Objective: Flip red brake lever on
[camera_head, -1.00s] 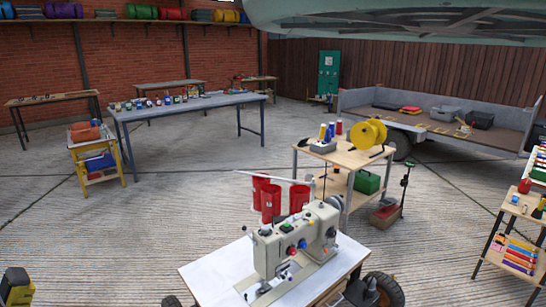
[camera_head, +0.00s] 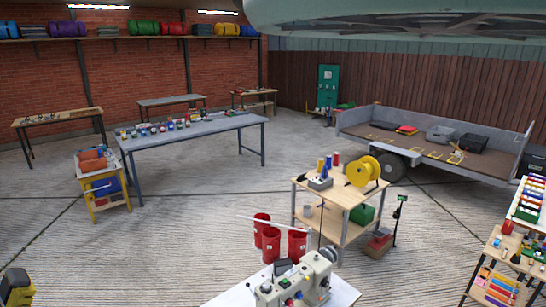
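I cannot make out a red brake lever in this view. A trailer (camera_head: 346,122) with grey side walls and a brown bed stands at the right, far from me; a visible wheel (camera_head: 391,167) is under its near side. No lever can be told apart on it at this size. A beige sewing machine (camera_head: 318,285) at the bottom has small coloured knobs, one of them red; its lower part is cut off.
A wooden cart (camera_head: 348,193) with a yellow reel (camera_head: 362,171) stands in the middle, with red bins (camera_head: 271,245) before it. A long grey table (camera_head: 228,122) and yellow trolley (camera_head: 112,203) stand left. A rack (camera_head: 497,243) is at right. Concrete floor (camera_head: 170,240) is open at left.

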